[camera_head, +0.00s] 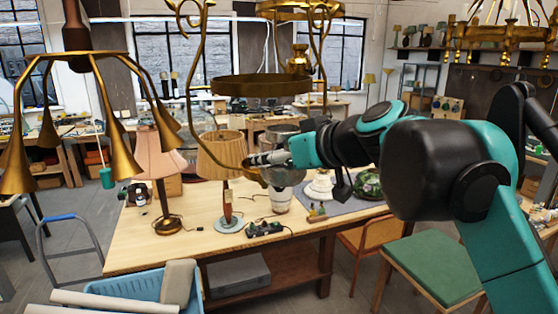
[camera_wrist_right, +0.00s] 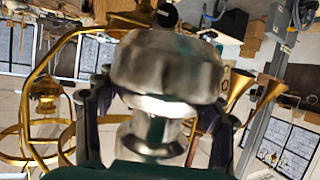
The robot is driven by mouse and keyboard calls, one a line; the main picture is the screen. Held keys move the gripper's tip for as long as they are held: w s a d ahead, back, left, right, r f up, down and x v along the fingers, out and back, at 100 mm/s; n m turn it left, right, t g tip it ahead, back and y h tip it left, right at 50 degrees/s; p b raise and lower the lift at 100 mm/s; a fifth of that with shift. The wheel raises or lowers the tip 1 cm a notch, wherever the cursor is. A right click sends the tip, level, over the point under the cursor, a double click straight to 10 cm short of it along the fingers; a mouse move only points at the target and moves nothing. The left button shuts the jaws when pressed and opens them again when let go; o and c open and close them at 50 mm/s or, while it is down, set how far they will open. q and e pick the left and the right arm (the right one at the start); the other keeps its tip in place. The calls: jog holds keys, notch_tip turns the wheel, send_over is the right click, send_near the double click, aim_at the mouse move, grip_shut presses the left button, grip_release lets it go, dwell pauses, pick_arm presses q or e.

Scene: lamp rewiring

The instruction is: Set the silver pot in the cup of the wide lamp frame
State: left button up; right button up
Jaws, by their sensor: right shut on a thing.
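The silver pot (camera_wrist_right: 165,70) fills the middle of the right wrist view, between the two dark fingers of my right gripper (camera_wrist_right: 160,120), which is shut on it. In the head view my right gripper (camera_head: 272,158) reaches in from the right, and the silver pot (camera_head: 284,134) is partly hidden by it. The wide lamp frame (camera_head: 262,86) is brass, with a broad ring and curled arms, hanging in front of the table. Its brass cup (camera_head: 256,177) seems to show low between the arms, close to the pot; I cannot tell whether they touch. My left gripper is out of view.
A brass lamp with several cone shades (camera_head: 88,55) hangs at the left. The wooden table (camera_head: 130,250) holds a pink-shaded lamp (camera_head: 160,150), a tan-shaded lamp (camera_head: 222,155) and small parts. A blue crate (camera_head: 140,286) and a green-seated chair (camera_head: 435,268) stand in front.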

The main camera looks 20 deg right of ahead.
jog(key=shift+w+f, duration=0.1)
jog(key=shift+w, duration=2.45)
jog(key=shift+w+a+f, duration=0.1)
jog(key=shift+w, duration=1.85)
jog(key=shift+w+a, duration=0.1)
jog(key=shift+w, duration=1.8)
jog(key=shift+f+b, duration=0.95)
jog(key=shift+f, duration=0.45)
jog(key=shift+f, duration=0.2)
jog(key=o, duration=1.6)
